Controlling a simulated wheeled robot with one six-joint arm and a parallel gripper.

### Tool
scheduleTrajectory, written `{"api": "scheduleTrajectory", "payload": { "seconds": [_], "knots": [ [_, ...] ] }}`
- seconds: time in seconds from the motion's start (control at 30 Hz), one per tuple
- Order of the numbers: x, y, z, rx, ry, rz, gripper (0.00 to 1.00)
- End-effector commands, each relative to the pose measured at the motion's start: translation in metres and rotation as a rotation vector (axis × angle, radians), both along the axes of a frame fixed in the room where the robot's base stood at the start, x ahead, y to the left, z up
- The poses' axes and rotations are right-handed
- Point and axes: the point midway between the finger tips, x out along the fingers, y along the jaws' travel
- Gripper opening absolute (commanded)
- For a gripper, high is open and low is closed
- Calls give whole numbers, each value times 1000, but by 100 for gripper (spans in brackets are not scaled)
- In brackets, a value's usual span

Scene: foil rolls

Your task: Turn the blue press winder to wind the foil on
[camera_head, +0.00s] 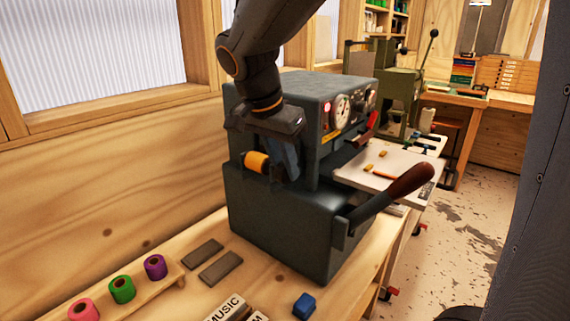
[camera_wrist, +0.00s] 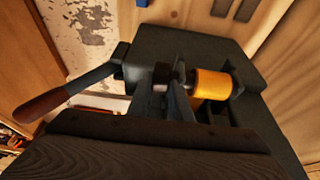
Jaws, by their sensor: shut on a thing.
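The dark blue-grey press (camera_head: 290,225) stands on the wooden bench, and its top and side also show in the wrist view (camera_wrist: 215,45). A gold-yellow foil roll (camera_head: 257,162) sits on its left side; the wrist view shows the roll (camera_wrist: 213,84) on a short spindle. My gripper (camera_head: 288,160) is beside the roll, reaching down from above. In the wrist view my gripper (camera_wrist: 172,92) is shut on the small dark winder (camera_wrist: 162,74) at the roll's inner end. The fingers hide most of the winder.
A long lever with a brown handle (camera_head: 410,180) juts from the press's right. Pink (camera_head: 83,310), green (camera_head: 122,290) and purple (camera_head: 155,267) rolls stand on a wooden rack at lower left. Two grey bars (camera_head: 220,267) and a blue block (camera_head: 304,305) lie on the bench.

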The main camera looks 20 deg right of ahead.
Motion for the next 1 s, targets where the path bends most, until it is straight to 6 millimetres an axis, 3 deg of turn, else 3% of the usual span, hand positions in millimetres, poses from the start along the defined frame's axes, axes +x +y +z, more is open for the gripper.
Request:
{"api": "scheduleTrajectory", "payload": {
  "seconds": [1.0],
  "knots": [
    [6, -9, -2, 510, 339, -2, 0]
  ]
}}
